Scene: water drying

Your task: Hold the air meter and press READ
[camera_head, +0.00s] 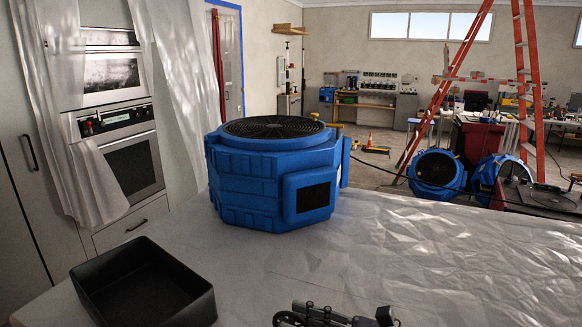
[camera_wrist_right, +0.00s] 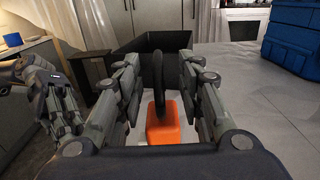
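An orange block with a tall black loop, likely the air meter (camera_wrist_right: 166,126), shows in the right wrist view between the fingers of my right gripper (camera_wrist_right: 160,66). The fingers stand apart, with visible gaps beside the block and loop. No READ button can be made out. My left gripper (camera_wrist_right: 50,92) is at the left of that view, beside the right one; its finger opening is unclear. In the head view, part of a gripper, apparently my right (camera_head: 335,317), shows at the bottom edge; the meter is out of sight there.
A large blue drying machine (camera_head: 262,185) with a top grille stands on the sheet-covered table (camera_head: 440,260). An open black tray (camera_head: 78,285) sits at the table's left; it is ahead of the fingers in the wrist view (camera_wrist_right: 128,56). The table's right side is clear.

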